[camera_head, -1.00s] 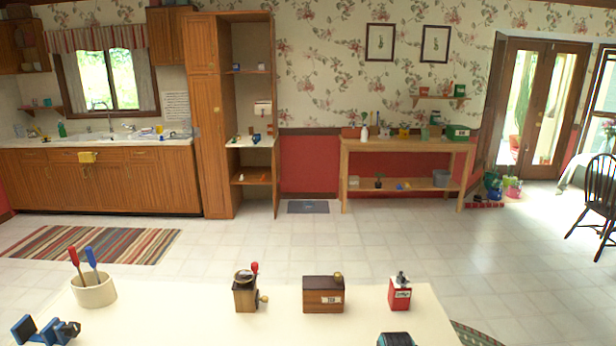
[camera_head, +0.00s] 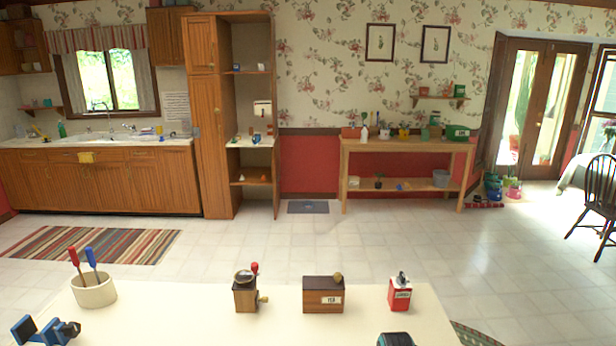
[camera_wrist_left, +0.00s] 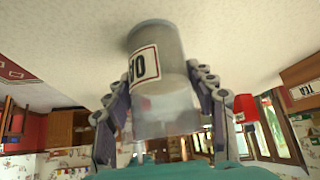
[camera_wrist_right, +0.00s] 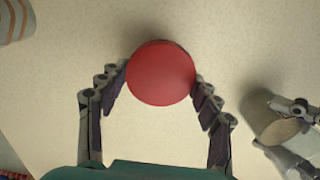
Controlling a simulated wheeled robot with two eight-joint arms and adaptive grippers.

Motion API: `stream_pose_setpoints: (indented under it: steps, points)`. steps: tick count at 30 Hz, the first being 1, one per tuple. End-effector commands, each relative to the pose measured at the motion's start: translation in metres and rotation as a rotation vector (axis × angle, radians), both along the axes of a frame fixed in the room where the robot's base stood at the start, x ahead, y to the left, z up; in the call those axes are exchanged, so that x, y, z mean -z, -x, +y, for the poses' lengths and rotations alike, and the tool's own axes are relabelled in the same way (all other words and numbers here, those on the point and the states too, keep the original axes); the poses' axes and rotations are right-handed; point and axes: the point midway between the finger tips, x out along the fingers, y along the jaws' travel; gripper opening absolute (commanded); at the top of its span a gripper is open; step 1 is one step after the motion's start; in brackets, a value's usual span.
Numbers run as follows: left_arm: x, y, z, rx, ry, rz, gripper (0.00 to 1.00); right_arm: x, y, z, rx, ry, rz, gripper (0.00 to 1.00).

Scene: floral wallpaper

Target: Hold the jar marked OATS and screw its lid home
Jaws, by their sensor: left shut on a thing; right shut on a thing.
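The jar (camera_wrist_left: 168,100) is grey and see-through, with a red-framed white label (camera_wrist_left: 144,66) of which only "OA" shows. My left gripper (camera_wrist_left: 165,98) is shut around its sides. The table is at the top of this view, so the jar's base points up in the picture; I cannot tell if it touches the table. A round red lid (camera_wrist_right: 160,73) is shut between the fingers of my right gripper (camera_wrist_right: 161,86). The jar (camera_wrist_right: 275,128) shows at the right of that view, its mouth uncovered and apart from the lid. The head view shows neither jar nor lid.
A blue clamp-like thing (camera_head: 45,331) is at the left front.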

Motion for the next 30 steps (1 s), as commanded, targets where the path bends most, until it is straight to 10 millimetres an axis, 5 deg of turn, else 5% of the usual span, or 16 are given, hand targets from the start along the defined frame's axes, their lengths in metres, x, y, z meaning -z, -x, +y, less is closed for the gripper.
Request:
stream_pose_setpoints:
  steps: [14,15,17,30]
  points:
    - [0.0004,-0.0001,0.0004,0.000,-0.001,-0.001,0.28,0.0001,0.0000,0.0000,0.000,0.000,0.000,0.49]
    - [0.0004,-0.0001,0.0004,0.000,-0.001,-0.001,0.60,0.0001,0.0000,0.0000,0.000,0.000,0.000,0.49]
    - [0.0004,-0.0001,0.0004,-0.001,-0.001,0.000,0.76,0.0001,0.0000,0.0000,0.000,0.000,0.000,0.49]
    - [-0.0058,0.0007,0.0049,-0.001,0.000,0.000,0.79,0.0000,0.0000,0.0000,0.000,0.000,0.000,0.49]
